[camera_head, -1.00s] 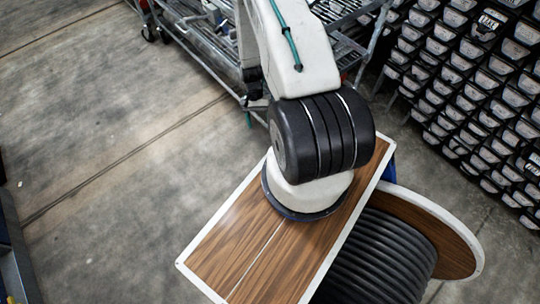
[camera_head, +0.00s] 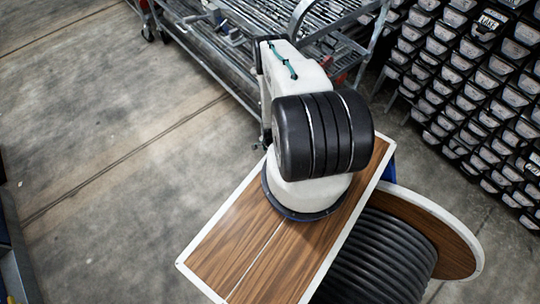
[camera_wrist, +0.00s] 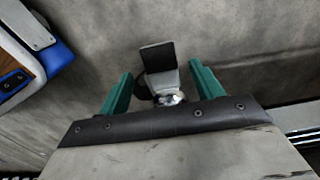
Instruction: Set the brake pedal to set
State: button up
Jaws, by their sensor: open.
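In the wrist view, a pedal with a dark flat pad (camera_wrist: 158,58) and a pale grey stem below it shows over the concrete floor. I take it to be the brake pedal. A dark rounded part and a shiny metal bit sit at its base, partly hidden by my gripper body. My gripper (camera_wrist: 160,72) is open, with one green finger on each side of the pedal. The pedal appears between the fingers, with gaps on both sides; I cannot tell its depth from the fingertips.
A metal rack cart (camera_head: 225,75) with rods stands behind my arm. A wall of small bins (camera_head: 470,90) is at the right. A blue-edged bench or cart (camera_head: 12,245) is at the left edge. Open concrete floor (camera_head: 100,130) lies on the left.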

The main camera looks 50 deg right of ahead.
jog(key=shift+f, duration=1.3)
jog(key=shift+c, duration=0.3)
